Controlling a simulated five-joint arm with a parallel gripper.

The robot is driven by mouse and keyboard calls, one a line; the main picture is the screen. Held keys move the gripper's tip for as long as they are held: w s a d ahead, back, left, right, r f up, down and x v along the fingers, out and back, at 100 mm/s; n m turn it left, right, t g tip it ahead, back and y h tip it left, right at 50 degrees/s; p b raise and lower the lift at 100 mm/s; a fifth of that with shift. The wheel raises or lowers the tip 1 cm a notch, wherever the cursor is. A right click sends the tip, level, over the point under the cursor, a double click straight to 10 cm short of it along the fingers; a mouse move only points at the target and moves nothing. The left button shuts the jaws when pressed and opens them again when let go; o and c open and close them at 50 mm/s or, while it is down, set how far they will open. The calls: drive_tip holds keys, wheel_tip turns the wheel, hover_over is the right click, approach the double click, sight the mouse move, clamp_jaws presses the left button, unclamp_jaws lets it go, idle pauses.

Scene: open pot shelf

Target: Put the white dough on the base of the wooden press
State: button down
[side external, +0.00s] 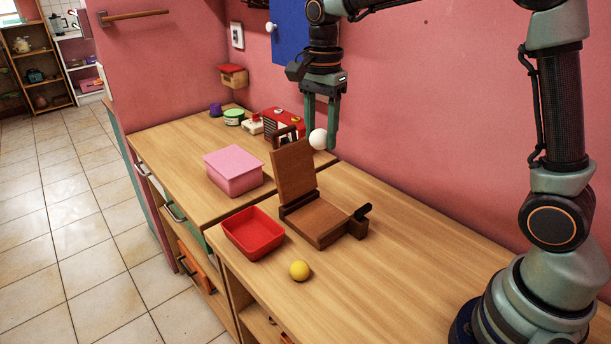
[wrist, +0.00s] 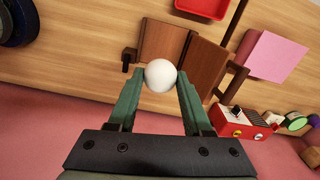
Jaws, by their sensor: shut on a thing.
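The white dough (side external: 319,139) is a small ball held between the fingertips of my gripper (side external: 320,132), up in the air behind the wooden press. In the wrist view the dough (wrist: 160,75) sits between the two green fingers of my gripper (wrist: 160,85). The wooden press stands open on the counter. Its flat base (side external: 322,222) is bare, and its lid (side external: 294,172) stands up, leaning back. A dark handle (side external: 363,212) is at the right end of the base. In the wrist view the base (wrist: 163,42) and lid (wrist: 205,65) lie beyond the fingers.
A red tray (side external: 253,234) and a yellow ball (side external: 300,270) are in front of the press. A pink box (side external: 233,171) is left of it. A red toy appliance (side external: 283,123) stands behind. The counter right of the press is clear.

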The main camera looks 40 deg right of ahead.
sight(319, 217)
drive_tip(key=shift+w+d, duration=0.45)
drive_tip(key=shift+d, duration=0.1)
drive_tip(key=shift+w+d+f, duration=0.15)
drive_tip(key=shift+d+f, duration=0.05)
drive_tip(key=shift+f, duration=0.05)
wheel_tip(319, 217, down, 20)
drive_tip(key=shift+r, duration=0.2)
drive_tip(key=shift+f, duration=0.15)
drive_tip(key=shift+c, duration=1.6)
unclamp_jaws()
